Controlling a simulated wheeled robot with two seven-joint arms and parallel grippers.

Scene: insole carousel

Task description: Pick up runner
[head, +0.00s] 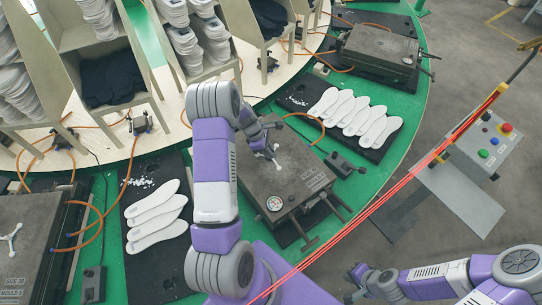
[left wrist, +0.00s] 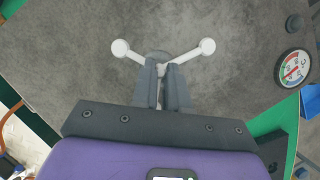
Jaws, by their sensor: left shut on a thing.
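The runner is a white Y-shaped piece with round ends. It shows in the left wrist view (left wrist: 207,47) and in the head view (head: 275,148), over the grey top of the middle mould (head: 255,185). My left gripper (head: 266,146) is shut on the runner near its centre, and its fingers (left wrist: 163,76) hide the third arm. I cannot tell whether the runner touches the mould top. My right gripper (head: 352,284) is away from the moulds, at the lower right over the floor, with its fingers apart and empty.
A similar white piece (head: 11,238) lies on the left mould (head: 22,250). White insoles lie on black mats left (head: 155,215) and right (head: 343,108) of the middle mould. A control box (head: 487,142) and red beams stand at right.

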